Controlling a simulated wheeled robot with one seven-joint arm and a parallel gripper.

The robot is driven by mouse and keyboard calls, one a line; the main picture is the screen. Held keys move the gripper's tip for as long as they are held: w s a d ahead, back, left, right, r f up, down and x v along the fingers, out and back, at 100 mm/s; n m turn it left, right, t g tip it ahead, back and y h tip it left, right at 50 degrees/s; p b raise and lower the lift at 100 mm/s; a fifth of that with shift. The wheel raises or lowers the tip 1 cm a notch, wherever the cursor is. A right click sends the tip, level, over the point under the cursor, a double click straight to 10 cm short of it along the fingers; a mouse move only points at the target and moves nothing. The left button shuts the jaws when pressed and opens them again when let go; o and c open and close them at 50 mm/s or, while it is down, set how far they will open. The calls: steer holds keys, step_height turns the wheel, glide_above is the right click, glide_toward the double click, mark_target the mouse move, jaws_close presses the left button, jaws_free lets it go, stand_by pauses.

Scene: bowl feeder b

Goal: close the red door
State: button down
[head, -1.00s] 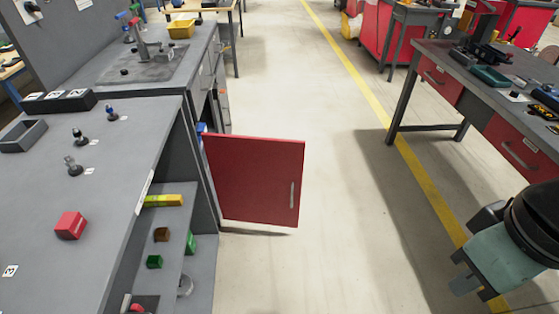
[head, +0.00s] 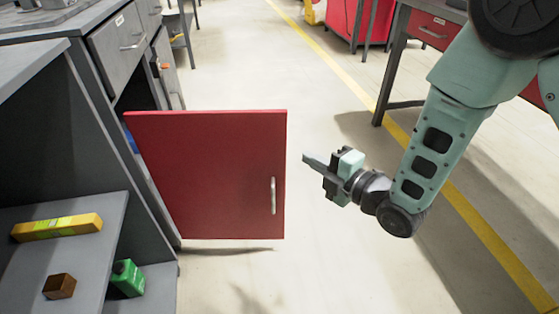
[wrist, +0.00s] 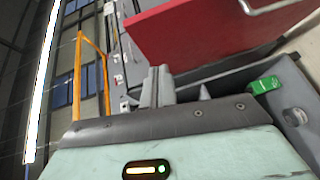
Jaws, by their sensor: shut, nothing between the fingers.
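The red door (head: 215,165) stands swung open, out from the grey cabinet (head: 125,85) on the left. A vertical metal handle (head: 273,196) sits near its free right edge. My gripper (head: 306,159) is shut and empty, a little to the right of the door's free edge and apart from it. In the wrist view the door (wrist: 215,30) fills the upper right, with its handle (wrist: 275,5) at the top. The gripper's fingers (wrist: 157,85) show together below and left of the door.
Open shelves at the left hold a yellow box (head: 57,227), a brown block (head: 59,286) and a green container (head: 127,278). A workbench (head: 425,25) stands at the upper right. The floor (head: 300,70) beyond the door is clear.

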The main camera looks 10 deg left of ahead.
step_height(320, 180, down, 2)
steer(key=n+y, duration=0.1)
steer(key=b, duration=0.3)
glide_toward(268, 132)
steer(key=s+a, duration=0.1)
steer(key=a, duration=0.3)
steer(key=w, duration=0.3)
steer(key=shift+a+f+n, duration=0.25)
steer(key=shift+a+n, duration=0.05)
steer(key=shift+a, duration=0.05)
steer(key=shift+w+a+b, duration=0.1)
steer(key=shift+w+b, duration=0.2)
steer(key=shift+w, duration=0.25)
